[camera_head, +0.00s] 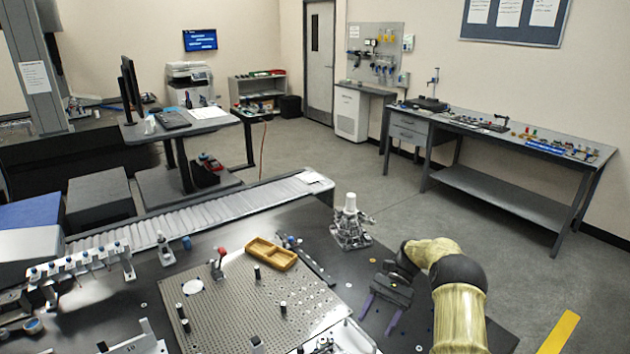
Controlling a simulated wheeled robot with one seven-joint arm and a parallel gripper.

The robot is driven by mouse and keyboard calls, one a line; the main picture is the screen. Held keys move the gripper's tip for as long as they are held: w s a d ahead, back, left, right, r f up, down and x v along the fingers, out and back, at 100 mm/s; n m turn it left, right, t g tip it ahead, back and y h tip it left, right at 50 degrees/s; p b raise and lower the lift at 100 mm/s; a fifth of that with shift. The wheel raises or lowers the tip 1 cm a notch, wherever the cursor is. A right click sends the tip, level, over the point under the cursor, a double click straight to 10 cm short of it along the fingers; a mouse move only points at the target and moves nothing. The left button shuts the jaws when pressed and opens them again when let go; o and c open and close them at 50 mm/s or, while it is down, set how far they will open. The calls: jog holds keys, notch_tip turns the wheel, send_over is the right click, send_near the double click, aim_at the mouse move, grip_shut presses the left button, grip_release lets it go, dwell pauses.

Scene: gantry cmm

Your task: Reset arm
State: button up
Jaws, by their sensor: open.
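My arm, with yellowish and black links, rises at the lower right of the head view. My gripper (381,313) hangs at its end, with two purple fingers spread apart and nothing between them. It is over the dark table (400,235), to the right of the perforated metal plate (225,300). I cannot tell how high above the table the fingertips are.
A metal fixture with a white top (349,222) stands behind my gripper. A rail of probes (80,262) is at left. A workbench (500,130) stands at the back right, across open floor.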

jog(key=s+a+r+n+t+h, duration=0.2)
jog(key=s+r+n+t+h, duration=0.2)
jog(key=s, duration=0.6)
jog(key=s+a+r+n+t+h, duration=0.2)
jog(key=s+r+n+t+h, duration=0.2)
jog(key=s+r+t, duration=0.3)
jog(key=s, duration=0.3)
jog(key=shift+s+a+t, duration=0.2)
jog(key=shift+s+t, duration=0.1)
jog(key=shift+s, duration=0.1)
jog(key=shift+f, duration=0.1)
dwell(0.3)
